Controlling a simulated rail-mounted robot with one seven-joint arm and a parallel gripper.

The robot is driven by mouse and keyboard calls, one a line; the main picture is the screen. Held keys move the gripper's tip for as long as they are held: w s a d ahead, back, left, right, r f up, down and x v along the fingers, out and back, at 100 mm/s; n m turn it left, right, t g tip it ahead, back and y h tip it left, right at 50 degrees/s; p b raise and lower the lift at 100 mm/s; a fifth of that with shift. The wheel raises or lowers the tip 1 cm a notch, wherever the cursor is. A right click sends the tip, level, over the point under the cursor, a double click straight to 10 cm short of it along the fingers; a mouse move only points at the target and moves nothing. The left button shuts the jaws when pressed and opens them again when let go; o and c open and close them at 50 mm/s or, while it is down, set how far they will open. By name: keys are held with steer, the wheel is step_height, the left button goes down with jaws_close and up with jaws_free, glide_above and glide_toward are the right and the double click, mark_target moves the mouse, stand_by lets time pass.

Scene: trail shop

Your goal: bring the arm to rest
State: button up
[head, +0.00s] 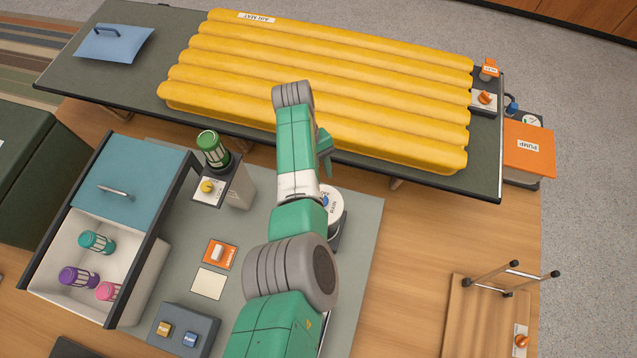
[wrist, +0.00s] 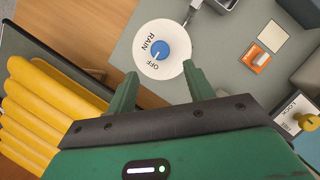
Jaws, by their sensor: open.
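My green arm reaches up the middle of the head view, over the grey work table. My gripper (head: 325,150) is partly hidden behind the arm there, above the table near the front edge of the yellow air mat. In the wrist view, the two green fingers of my gripper (wrist: 160,82) stand wide apart with nothing between them. Beyond the fingertips is a white dial marked OFF and RAIN (wrist: 177,69) with a blue knob (wrist: 159,50). In the head view the dial (head: 336,207) is partly covered by my arm.
The yellow air mat (head: 320,85) lies on a dark bench, with an orange pump (head: 528,150) at its right. A green lantern (head: 209,148) stands left of my arm. An orange switch (head: 220,254) lies on the table.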

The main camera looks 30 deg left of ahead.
steer(key=shift+r, duration=0.15)
stand_by(0.4)
steer(key=w+a+r+m+t+y, duration=0.1)
steer(key=w+a+r+t+y, duration=0.1)
steer(key=w+r+t, duration=0.3)
steer(key=w+a+r+m+t+y, duration=0.1)
steer(key=w+a+r+y, duration=0.15)
steer(key=r, duration=0.55)
steer(key=w+a+r+m+t+y, duration=0.1)
steer(key=w+a+r+t+y, duration=0.1)
steer(key=w+r+t, duration=0.3)
steer(key=d+r+m+t+y, duration=0.15)
steer(key=d+r+t, duration=0.3)
steer(key=r, duration=1.05)
steer(key=s+d+r+m+t, duration=0.3)
steer(key=s+d+r+t, duration=0.25)
steer(key=d+r, duration=0.5)
steer(key=s+d+r+m+t+h, duration=0.25)
steer(key=s+d+r, duration=0.25)
steer(key=s+r, duration=0.4)
steer(key=s+d+r+m+t+h, duration=0.2)
steer(key=s+d+r+t, duration=0.2)
steer(key=s+d+r, duration=0.35)
steer(key=a+r+p, duration=0.3)
steer(key=r+p, duration=3.4)
steer(key=r, duration=0.1)
steer(key=shift+s+n+p, duration=0.2)
steer(key=shift+n+p, duration=0.1)
